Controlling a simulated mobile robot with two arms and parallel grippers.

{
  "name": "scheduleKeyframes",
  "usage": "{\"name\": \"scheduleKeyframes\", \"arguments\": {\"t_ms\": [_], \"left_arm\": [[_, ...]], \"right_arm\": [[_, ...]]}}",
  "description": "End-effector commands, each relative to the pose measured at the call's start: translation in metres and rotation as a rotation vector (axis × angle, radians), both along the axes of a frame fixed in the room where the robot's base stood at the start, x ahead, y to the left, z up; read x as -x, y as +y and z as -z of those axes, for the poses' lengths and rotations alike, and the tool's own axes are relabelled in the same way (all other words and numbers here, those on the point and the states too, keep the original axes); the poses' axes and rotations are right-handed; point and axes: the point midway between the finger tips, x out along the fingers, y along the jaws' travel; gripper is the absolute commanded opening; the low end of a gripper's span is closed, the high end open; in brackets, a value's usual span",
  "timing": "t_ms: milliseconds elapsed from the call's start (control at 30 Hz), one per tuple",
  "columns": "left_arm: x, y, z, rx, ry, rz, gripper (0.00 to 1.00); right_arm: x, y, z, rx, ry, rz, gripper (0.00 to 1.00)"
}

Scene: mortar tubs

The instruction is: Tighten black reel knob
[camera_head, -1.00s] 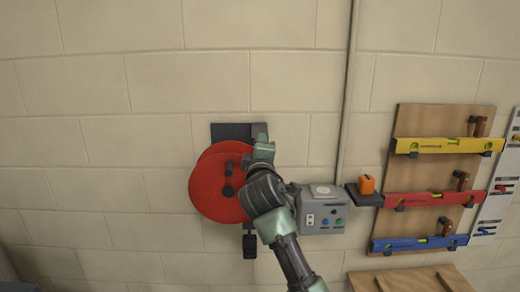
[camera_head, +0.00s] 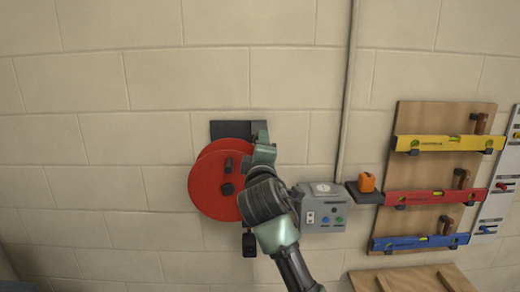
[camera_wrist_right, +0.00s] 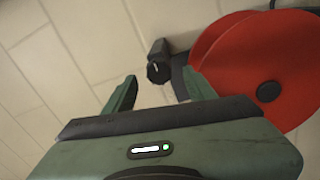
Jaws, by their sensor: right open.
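The red reel (camera_head: 212,190) hangs on the wall on a dark bracket, with two small dark pieces on its face. A black knob (camera_head: 248,245) hangs just below the reel in the head view. In the right wrist view a black knob (camera_wrist_right: 158,68) with a white mark on its end stands beside the red reel (camera_wrist_right: 245,60); I take it for the same knob. My right gripper (camera_wrist_right: 156,88) is open and empty. The knob appears between and beyond its fingertips, with no clear contact. In the head view my right arm covers the reel's right edge. My left gripper is out of view.
A grey control box (camera_head: 323,215) is on the wall right of my arm. An orange item (camera_head: 367,183) sits on a small dark shelf beside it. A wooden board (camera_head: 430,172) with yellow, red and blue levels hangs further right. The wall left of the reel is bare.

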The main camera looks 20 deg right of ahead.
Motion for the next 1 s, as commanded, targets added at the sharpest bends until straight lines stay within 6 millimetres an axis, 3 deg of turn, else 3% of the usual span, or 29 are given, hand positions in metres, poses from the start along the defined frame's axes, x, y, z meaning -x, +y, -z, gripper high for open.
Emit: {"name": "scheduleKeyframes", "arguments": {"t_ms": [100,300,633,733,867,967,1000], "left_arm": [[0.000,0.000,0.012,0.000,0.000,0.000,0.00],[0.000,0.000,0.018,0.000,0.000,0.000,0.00],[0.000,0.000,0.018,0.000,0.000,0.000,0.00],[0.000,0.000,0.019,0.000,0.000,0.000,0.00],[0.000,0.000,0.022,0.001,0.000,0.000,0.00],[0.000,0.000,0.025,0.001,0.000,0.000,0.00],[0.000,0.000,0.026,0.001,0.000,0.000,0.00]], "right_arm": [[0.021,0.007,0.005,0.000,-0.002,-0.002,0.55],[0.041,0.012,0.005,0.001,0.001,0.000,0.55],[0.044,0.013,0.004,0.000,0.002,0.000,0.55],[0.041,0.014,0.012,-0.003,0.013,-0.004,0.55],[0.026,0.017,0.061,-0.031,0.079,-0.025,0.55],[0.011,0.021,0.129,-0.077,0.165,-0.050,0.55],[0.007,0.023,0.160,-0.101,0.203,-0.060,0.55]]}}
